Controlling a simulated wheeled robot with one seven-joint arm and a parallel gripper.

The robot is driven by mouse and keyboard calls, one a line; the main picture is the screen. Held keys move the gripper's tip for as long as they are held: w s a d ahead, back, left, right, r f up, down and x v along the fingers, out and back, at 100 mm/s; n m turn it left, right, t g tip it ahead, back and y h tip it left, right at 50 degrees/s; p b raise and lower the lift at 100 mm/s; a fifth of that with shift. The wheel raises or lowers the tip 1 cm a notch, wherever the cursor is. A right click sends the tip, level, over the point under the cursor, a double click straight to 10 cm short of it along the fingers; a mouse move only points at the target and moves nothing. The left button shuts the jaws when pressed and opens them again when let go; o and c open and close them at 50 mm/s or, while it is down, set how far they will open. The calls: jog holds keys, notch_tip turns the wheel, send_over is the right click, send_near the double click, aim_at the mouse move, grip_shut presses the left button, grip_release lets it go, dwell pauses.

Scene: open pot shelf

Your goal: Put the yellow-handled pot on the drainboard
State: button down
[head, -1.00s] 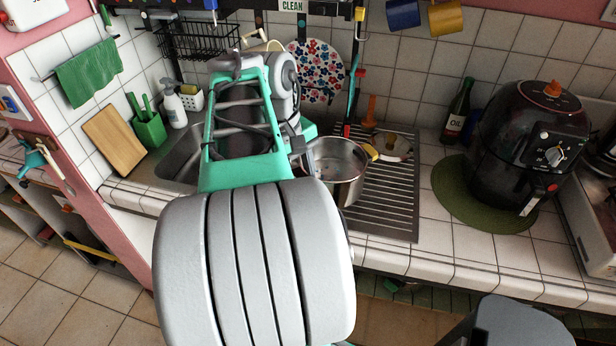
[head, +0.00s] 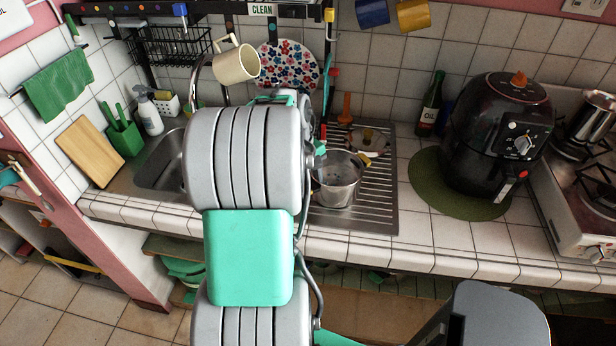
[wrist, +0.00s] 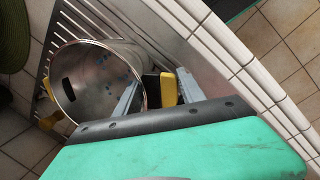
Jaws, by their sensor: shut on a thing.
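The steel pot (head: 336,186) with yellow handles is upright over the left part of the ridged metal drainboard (head: 376,208). I cannot tell whether its base touches the ridges. In the wrist view the open pot (wrist: 88,78) shows one yellow handle at its far side and another yellow handle (wrist: 168,90) between my fingers. My gripper (wrist: 157,92) is shut on the pot at that near handle. The drainboard (wrist: 72,22) shows beside the pot. In the head view my arm hides the gripper's fingers.
A lid (head: 371,141) lies on the drainboard behind the pot. The sink (head: 160,165) is left of the drainboard. A black air fryer (head: 497,140) on a green mat (head: 432,185) and an oil bottle (head: 430,105) stand to the right. A cream mug (head: 235,65) hangs behind my arm.

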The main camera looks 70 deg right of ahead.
jog(key=shift+d, duration=0.1)
jog(key=c, duration=0.7)
grip_release()
jog(key=shift+f, duration=0.1)
notch_tip(320, 180, up, 12)
jog(key=w+a, duration=0.1)
jog(key=w, duration=0.1)
jog(key=w+a+r+n+t+h, duration=0.1)
jog(key=w+a+n+t, duration=0.1)
jog(key=w+a, duration=1.1)
jog(key=w+a+f+n+t, duration=0.1)
jog(key=a, duration=0.8)
jog(key=w+a+f+n+t+y, duration=0.1)
jog(key=a, duration=0.8)
jog(key=w+a+f+n+t+y, duration=0.1)
jog(key=a+t, duration=0.1)
jog(key=a, duration=0.8)
